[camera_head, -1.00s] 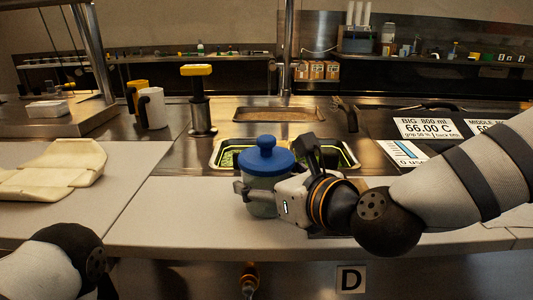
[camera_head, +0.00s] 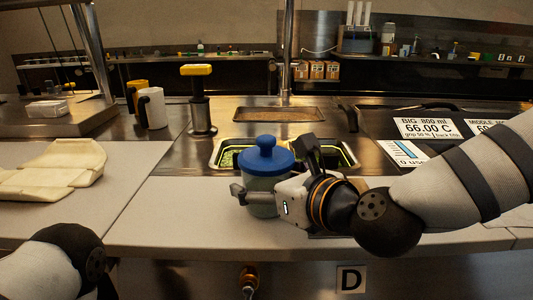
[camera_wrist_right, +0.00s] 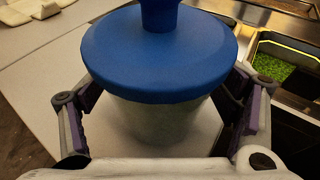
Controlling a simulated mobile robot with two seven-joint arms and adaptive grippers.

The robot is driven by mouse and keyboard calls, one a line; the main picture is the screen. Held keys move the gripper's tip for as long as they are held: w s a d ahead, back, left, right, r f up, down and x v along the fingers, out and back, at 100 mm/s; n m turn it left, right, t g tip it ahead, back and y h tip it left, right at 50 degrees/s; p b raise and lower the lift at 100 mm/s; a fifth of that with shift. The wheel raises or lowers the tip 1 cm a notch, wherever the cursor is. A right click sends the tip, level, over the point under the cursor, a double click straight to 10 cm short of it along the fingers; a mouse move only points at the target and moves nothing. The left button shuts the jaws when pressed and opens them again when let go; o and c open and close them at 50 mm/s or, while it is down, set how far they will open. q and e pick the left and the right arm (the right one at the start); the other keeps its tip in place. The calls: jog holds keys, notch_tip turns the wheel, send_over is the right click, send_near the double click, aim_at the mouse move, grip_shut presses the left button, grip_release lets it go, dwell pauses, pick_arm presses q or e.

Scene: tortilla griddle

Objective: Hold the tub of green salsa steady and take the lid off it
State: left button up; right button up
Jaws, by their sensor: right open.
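The tub of green salsa (camera_head: 258,186) stands upright on the counter near its front edge, with a blue knobbed lid (camera_head: 266,155) seated on top. In the right wrist view the blue lid (camera_wrist_right: 158,52) fills the upper middle, and the pale tub wall (camera_wrist_right: 155,125) shows below it. My right gripper (camera_head: 262,190) is open around the tub, with one finger on each side. In the right wrist view its fingers (camera_wrist_right: 160,120) stand on both sides of the tub below the lid; contact is unclear. My left arm enters at lower left; its gripper is out of frame.
A sunken pan of green food (camera_head: 228,157) lies behind the tub. A pale folded stack (camera_head: 55,170) lies on the left counter. A yellow-topped press (camera_head: 198,100) and a white mug (camera_head: 152,108) stand further back. The counter left of the tub is clear.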

jog(key=shift+f+b, duration=0.45)
jog(key=shift+f, duration=0.8)
jog(key=shift+r, duration=0.25)
dwell(0.3)
jog(key=c, duration=1)
jog(key=shift+o, duration=0.2)
